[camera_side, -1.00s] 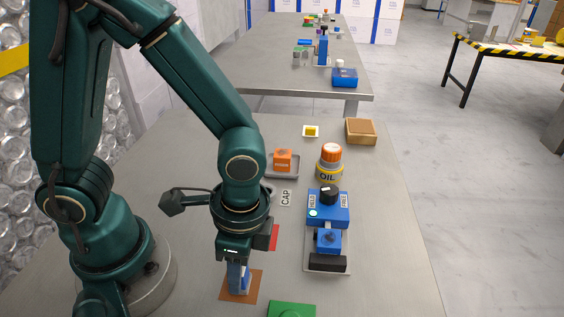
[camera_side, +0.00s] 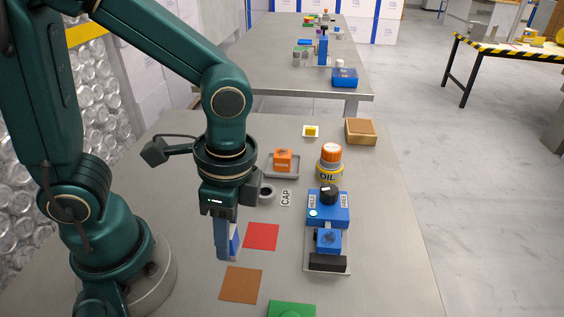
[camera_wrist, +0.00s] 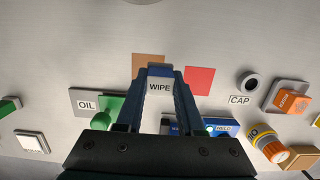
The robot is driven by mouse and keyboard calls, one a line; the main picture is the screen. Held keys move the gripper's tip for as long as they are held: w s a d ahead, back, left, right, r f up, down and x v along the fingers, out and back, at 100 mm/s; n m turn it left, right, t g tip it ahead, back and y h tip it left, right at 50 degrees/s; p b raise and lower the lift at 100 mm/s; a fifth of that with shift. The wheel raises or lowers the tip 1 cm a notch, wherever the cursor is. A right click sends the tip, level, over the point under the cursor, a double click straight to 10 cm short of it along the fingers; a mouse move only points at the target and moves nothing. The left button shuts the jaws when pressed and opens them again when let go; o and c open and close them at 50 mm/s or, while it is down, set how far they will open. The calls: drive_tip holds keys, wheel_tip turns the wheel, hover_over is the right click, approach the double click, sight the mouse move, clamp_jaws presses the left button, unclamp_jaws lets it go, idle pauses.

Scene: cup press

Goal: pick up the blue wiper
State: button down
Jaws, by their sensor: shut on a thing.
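The blue wiper (camera_side: 235,241) is between the fingers of my gripper (camera_side: 227,254) in the side view, and the fingers partly hide it. In the wrist view, its pale top marked WIPE (camera_wrist: 160,87) shows between the two fingers of my gripper (camera_wrist: 160,72). My gripper is shut on the wiper and holds it up off the table. In the side view, it appears just left of the red square (camera_side: 261,236) and above the brown square (camera_side: 241,284), which is bare.
The blue press (camera_side: 327,210) stands to the right, with the yellow oil jar (camera_side: 329,172) behind it. An orange block (camera_side: 283,158) on a grey tray, a dark ring (camera_side: 267,193) and a CAP label (camera_side: 286,198) lie behind. A green block (camera_side: 291,310) is at the front.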

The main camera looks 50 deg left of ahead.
drive_tip(key=w+a+r, duration=0.1)
drive_tip(key=a+r, duration=0.4)
drive_tip(key=a, duration=0.4)
drive_tip(key=shift+r, duration=0.2)
drive_tip(key=shift+w, duration=0.1)
